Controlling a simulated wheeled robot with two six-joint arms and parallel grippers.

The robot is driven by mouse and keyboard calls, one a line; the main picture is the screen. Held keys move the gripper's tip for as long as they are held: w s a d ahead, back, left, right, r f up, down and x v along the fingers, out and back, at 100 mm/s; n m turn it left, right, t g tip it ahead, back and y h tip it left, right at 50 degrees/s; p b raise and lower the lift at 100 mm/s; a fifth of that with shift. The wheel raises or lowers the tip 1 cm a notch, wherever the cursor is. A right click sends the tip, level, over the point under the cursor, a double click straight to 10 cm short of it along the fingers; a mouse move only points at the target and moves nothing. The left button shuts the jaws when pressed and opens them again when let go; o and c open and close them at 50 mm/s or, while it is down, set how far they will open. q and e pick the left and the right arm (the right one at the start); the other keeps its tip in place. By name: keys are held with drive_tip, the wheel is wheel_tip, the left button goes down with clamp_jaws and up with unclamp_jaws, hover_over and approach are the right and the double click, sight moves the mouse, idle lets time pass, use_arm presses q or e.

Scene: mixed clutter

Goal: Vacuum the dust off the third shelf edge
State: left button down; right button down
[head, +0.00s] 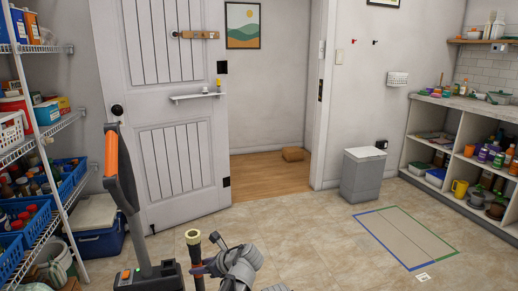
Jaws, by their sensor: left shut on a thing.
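My left gripper (203,267) is low in the head view, shut on a dark upright tube (193,246) with a cream-coloured top end. A dark upright vacuum (126,194) with an orange handle grip stands just left of it. White wire shelving (62,125) stands along the left side, in several tiers. The front edges slant away into the room, and the gripper is right of them, clearly apart. I cannot make out dust on any shelf edge. My right gripper is not in view.
Blue bins (38,215) and a white basket (10,131) fill the shelves. A blue cooler (97,238) sits on the floor behind the vacuum. A white door (160,110) stands beyond. A grey bin (363,176) and low shelves (450,145) are right. The middle floor is mostly clear.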

use_arm(q)
drive_tip(key=shift+f+b, duration=1.2)
drive_tip(key=shift+b, duration=0.35)
drive_tip(key=s+d+r+m+g+h+p, duration=0.1)
drive_tip(key=s+d+r+m+h+p, duration=0.1)
drive_tip(key=r+p, duration=0.5)
drive_tip(key=s+d+r+m+g+h+p, duration=0.1)
drive_tip(key=s+d+r+h+p, duration=0.3)
drive_tip(key=p, duration=1)
drive_tip(key=s+d+r+m+g+h+p, duration=0.1)
drive_tip(key=s+d+r+m+h+p, duration=0.1)
drive_tip(key=s+d+r+p, duration=0.5)
drive_tip(key=s+r+h+p, duration=0.1)
drive_tip(key=s+r+p, duration=0.3)
drive_tip(key=shift+r+m+g+h, duration=0.2)
drive_tip(key=shift+m+g+h, duration=0.2)
